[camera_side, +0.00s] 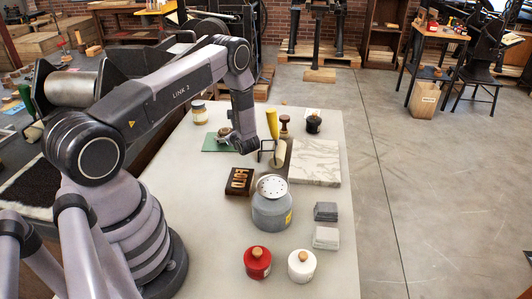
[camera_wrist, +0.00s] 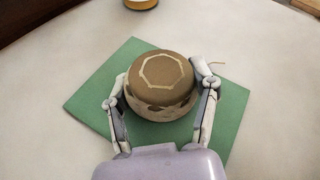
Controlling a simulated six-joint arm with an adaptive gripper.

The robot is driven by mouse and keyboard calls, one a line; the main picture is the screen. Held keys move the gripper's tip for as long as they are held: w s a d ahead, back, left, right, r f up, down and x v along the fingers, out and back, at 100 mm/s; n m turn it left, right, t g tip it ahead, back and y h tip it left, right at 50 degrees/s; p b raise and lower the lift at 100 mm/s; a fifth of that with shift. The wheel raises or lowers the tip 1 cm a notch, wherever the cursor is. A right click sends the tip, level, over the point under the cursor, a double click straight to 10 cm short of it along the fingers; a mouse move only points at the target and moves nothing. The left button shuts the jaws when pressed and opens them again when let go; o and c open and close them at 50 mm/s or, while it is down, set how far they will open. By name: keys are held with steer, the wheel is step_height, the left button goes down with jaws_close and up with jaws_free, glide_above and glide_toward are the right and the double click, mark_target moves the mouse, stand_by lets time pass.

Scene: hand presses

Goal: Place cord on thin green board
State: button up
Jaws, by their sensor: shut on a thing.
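The cord (camera_wrist: 160,82) is a round brown ball with a pale octagon outline on its top and a loose end sticking out at the right. My gripper (camera_wrist: 160,98) is shut on the cord, with one finger on each side. The thin green board (camera_wrist: 95,85) lies flat on the table below, and the cord overlaps its middle in the wrist view. In the side view my gripper (camera_side: 240,139) is at the right part of the green board (camera_side: 211,144). I cannot tell whether the cord touches the board.
A lidded jar (camera_side: 199,113) stands behind the board. A dark type block (camera_side: 238,181) and a grey canister (camera_side: 271,205) are in front.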

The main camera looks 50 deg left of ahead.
steer(key=o, duration=1.2)
steer(key=shift+f, duration=0.1)
steer(key=shift+c, duration=0.2)
